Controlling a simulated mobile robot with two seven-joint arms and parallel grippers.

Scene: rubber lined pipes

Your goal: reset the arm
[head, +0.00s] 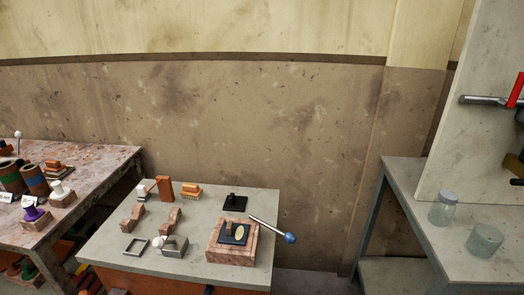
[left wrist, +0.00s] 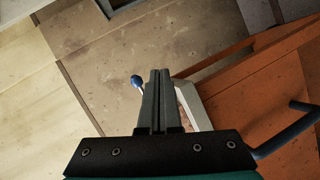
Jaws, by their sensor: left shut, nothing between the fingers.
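My left gripper (left wrist: 160,74) shows only in the left wrist view, with its two dark fingers shut together and nothing between them. A metal rod with a blue ball end (head: 290,238) reaches past the right edge of the middle table in the head view. The blue ball (left wrist: 137,81) also shows in the left wrist view, beyond and just left of the fingertips. Whether gripper and ball touch is hard to tell, but they look apart. Neither of my arms shows in the head view.
A cluttered table (head: 95,165) stands left. A right bench (head: 408,175) carries glass jars (head: 442,208). The floor gap between the middle table and bench looks clear.

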